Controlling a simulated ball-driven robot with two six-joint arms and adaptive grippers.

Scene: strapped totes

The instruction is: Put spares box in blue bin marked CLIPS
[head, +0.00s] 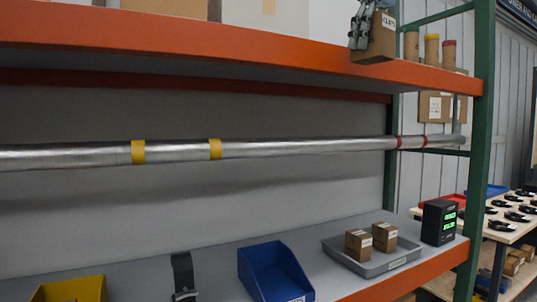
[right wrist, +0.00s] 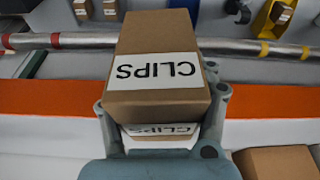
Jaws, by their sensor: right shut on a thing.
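A brown box with a white CLIPS label (head: 382,43) is at the front edge of the upper shelf, at the top of the head view. My right gripper (head: 361,26) is shut on this box. In the right wrist view the same box (right wrist: 155,107) sits between the fingers, its CLIPS label upside down; a second CLIPS label shows below it. I see no label reading spares. A blue bin (head: 270,268) stands on the lower shelf; its front label is too small to read. My left gripper is not in view.
A grey tray (head: 375,268) with two small boxes stands right of the blue bin, beside a black display unit (head: 439,222). A strap with buckle (head: 183,276) and yellow bin (head: 70,289) are left. The orange upper beam (head: 250,47) and silver pipe (head: 290,147) cross above the lower shelf.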

